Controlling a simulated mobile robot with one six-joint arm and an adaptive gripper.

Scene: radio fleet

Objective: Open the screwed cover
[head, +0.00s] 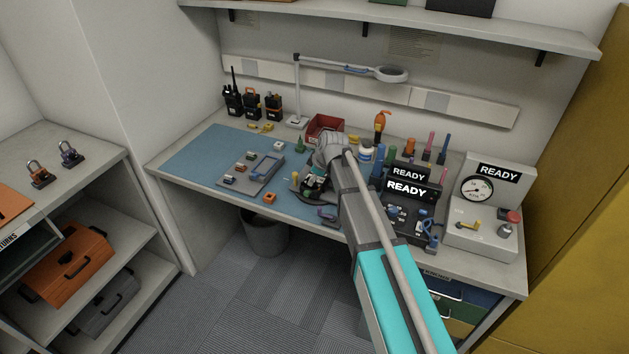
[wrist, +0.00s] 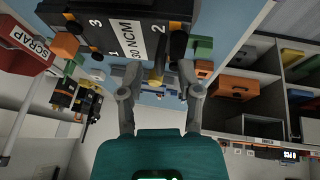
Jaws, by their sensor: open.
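In the wrist view a dark cover or block (wrist: 120,30) fills the top, marked 1, 2 and 3 with a white "30 NCM" label (wrist: 133,48). Black round knobs or screw heads (wrist: 178,44) show on it near the numbers. My gripper (wrist: 159,88) is open, its two fingers spread just below the block's edge.
On the blue mat (head: 205,160) lies a grey tray (head: 262,170) with small parts. Radios (head: 253,104) stand behind, beside a magnifier lamp (head: 297,90). A red bin (head: 324,127) stands at the back. READY displays (head: 408,188) and a gauge box (head: 480,222) crowd the right.

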